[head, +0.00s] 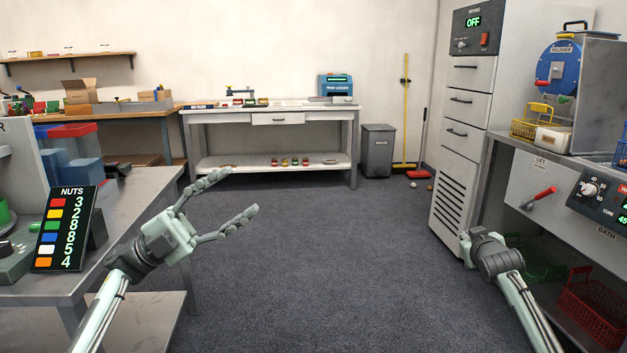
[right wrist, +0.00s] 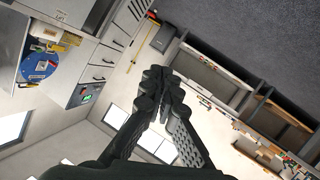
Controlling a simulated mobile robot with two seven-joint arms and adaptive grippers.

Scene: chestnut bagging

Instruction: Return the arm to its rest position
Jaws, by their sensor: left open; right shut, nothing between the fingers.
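My left gripper (head: 230,205) is open and empty, in front of the left workbench over the grey floor, with its two fingers spread apart. My right gripper (head: 466,240) is at the right in the head view, near the tall grey cabinet. In the right wrist view its dark fingers (right wrist: 166,92) are together with nothing between them. The right fingers are mostly hidden behind the wrist in the head view.
A left bench (head: 130,185) carries a nuts display (head: 65,228). At the right stand a tall cabinet (head: 460,190) and a bench with a polisher (head: 558,65). A white table (head: 275,118) and a bin (head: 378,152) stand at the back. The middle floor is clear.

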